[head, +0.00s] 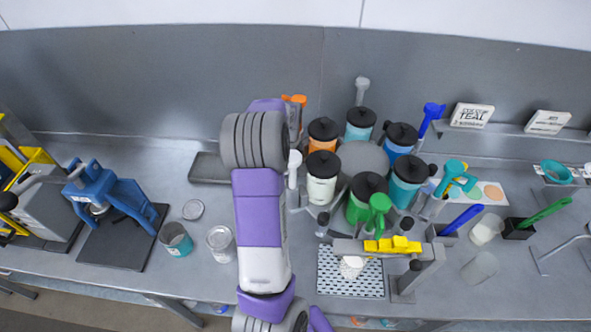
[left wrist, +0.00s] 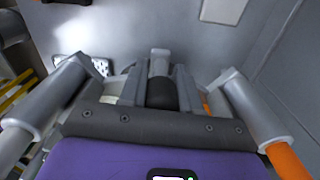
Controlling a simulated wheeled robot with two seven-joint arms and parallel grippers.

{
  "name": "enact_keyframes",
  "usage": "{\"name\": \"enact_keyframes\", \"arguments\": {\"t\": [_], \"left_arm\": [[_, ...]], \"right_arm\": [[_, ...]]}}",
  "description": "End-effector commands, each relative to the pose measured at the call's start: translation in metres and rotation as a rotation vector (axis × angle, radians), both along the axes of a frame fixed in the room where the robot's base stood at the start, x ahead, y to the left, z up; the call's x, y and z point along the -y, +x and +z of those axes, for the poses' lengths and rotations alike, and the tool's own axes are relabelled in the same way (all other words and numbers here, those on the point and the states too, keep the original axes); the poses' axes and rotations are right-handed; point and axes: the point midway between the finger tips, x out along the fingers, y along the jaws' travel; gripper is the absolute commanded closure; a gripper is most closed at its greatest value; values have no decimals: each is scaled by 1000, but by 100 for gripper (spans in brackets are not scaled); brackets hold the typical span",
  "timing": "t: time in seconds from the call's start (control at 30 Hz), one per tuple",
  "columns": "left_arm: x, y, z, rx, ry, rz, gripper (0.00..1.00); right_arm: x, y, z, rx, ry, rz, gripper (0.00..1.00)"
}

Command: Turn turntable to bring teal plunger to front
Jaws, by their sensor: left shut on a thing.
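The turntable (head: 362,158) carries a ring of black-lidded canisters, mostly behind and right of my left arm. The teal canister (head: 408,182) is at its front right, with the teal plunger handle (head: 455,176) out to its right. The green canister (head: 357,208) with its green handle (head: 378,206) is at the front. My left gripper (left wrist: 161,90) is at the turntable's left side, by the orange handle (head: 294,100); the arm hides its fingers in the head view. In the left wrist view it is shut on a dark knob (left wrist: 161,94). My right gripper is not in view.
A yellow-topped stand (head: 392,246) over a perforated tray (head: 350,283) is before the turntable. A sign reading TEAL (head: 472,115) is at the back right. A blue press (head: 112,200) and jars (head: 176,238) are at the left. A blue handle (head: 432,113) sticks out behind.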

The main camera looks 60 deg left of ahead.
Motion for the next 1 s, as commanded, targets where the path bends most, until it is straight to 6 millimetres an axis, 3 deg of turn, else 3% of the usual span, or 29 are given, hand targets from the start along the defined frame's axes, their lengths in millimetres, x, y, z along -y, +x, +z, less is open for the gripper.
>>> {"name": "enact_keyframes", "arguments": {"t": [0.5,0.53,0.67,0.7,1.0], "left_arm": [[-4,-1,0,4,0,11,100],[-3,-1,0,4,0,11,67],[-3,-1,0,2,-1,10,47],[-3,-2,0,2,-1,10,43],[-4,-2,2,1,-1,9,43]], "right_arm": [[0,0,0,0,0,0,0],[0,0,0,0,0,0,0],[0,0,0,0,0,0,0],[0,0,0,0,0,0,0],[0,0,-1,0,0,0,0]]}}
